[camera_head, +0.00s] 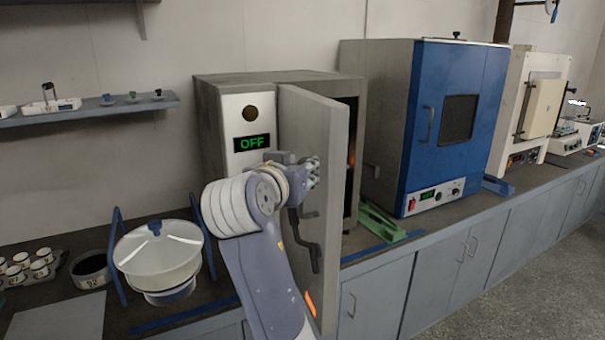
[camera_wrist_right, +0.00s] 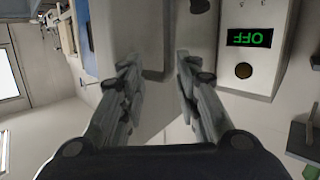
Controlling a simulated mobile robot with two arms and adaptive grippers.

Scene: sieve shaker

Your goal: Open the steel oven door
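The steel oven (camera_head: 225,120) stands left of centre in the head view, with a green "OFF" display. Its grey door (camera_head: 325,130) stands ajar, swung out toward me, and part of the dark interior with an orange glow (camera_head: 352,150) shows past it. A dark handle (camera_head: 305,240) hangs on the door's face. My right gripper (camera_head: 308,172) is in front of the door, above the handle. In the right wrist view its fingers (camera_wrist_right: 160,70) are apart with nothing held between them; the "OFF" display (camera_wrist_right: 249,37) appears upside down. I cannot tell whether it touches the door. My left gripper is not in view.
A blue oven (camera_head: 455,120) stands to the right on the same counter, with a green object (camera_head: 382,222) between the ovens. A white sieve bowl (camera_head: 158,250) with blue uprights stands at left. A shelf (camera_head: 90,108) hangs on the left wall.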

